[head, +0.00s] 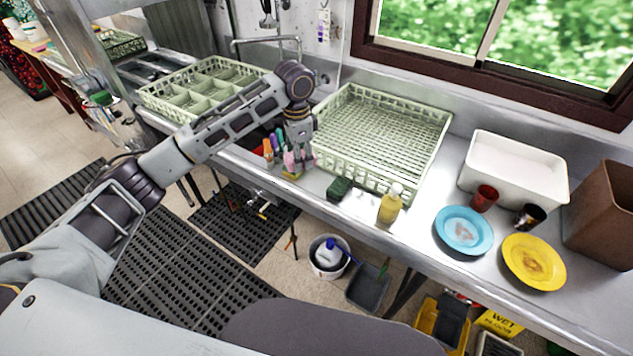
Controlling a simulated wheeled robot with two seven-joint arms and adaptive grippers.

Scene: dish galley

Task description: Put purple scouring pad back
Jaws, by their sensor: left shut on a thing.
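My left gripper (297,162) points down at the front of the steel counter, left of the large dish rack. It is shut on a small pinkish-purple thing (288,160), which looks like the purple scouring pad and is mostly hidden by the fingers. A yellowish block (292,176) shows just below the fingertips; I cannot tell whether they touch. Several upright coloured items, one purple (273,141) and one orange (267,149), stand close to the left of the gripper. My right gripper is not in view.
A large pale-green rack (423,160) stands behind, a divided rack (172,97) to the left. A dark green pad (339,188) and yellow bottle (390,207) sit at the counter's front. Blue plate (463,231), yellow plate (534,262), red cup (484,198) and white tub (548,191) are right.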

